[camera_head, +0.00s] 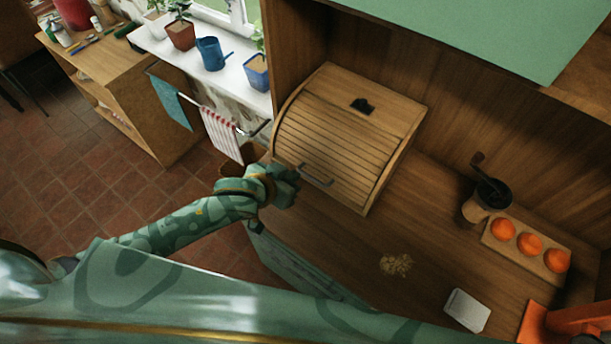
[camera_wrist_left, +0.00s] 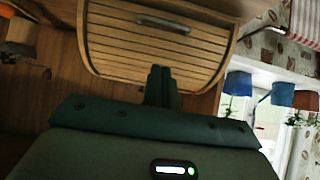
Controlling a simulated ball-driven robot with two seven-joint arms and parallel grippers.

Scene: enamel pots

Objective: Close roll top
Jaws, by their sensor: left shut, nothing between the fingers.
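The wooden bread box (camera_head: 385,100) stands on the worktop against the back wall. Its slatted roll top (camera_head: 325,145) curves down over the front, with a metal handle (camera_head: 316,175) low on it. My left gripper (camera_head: 294,178) is just left of the handle, shut and empty. In the left wrist view, the shut fingers (camera_wrist_left: 161,85) lie in front of the slats (camera_wrist_left: 150,50), apart from the handle (camera_wrist_left: 163,22) in the picture. I cannot tell if they touch the slats. The lower edge is unclear, so any small gap there cannot be judged. My right gripper is not in view.
A grinder (camera_head: 487,194) and a board (camera_head: 548,258) with oranges stand at right. A white block (camera_head: 467,310) lies near the front. A striped towel (camera_head: 221,133) hangs left of the box, below a sill (camera_head: 190,66) with pots. The worktop's middle is mostly clear.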

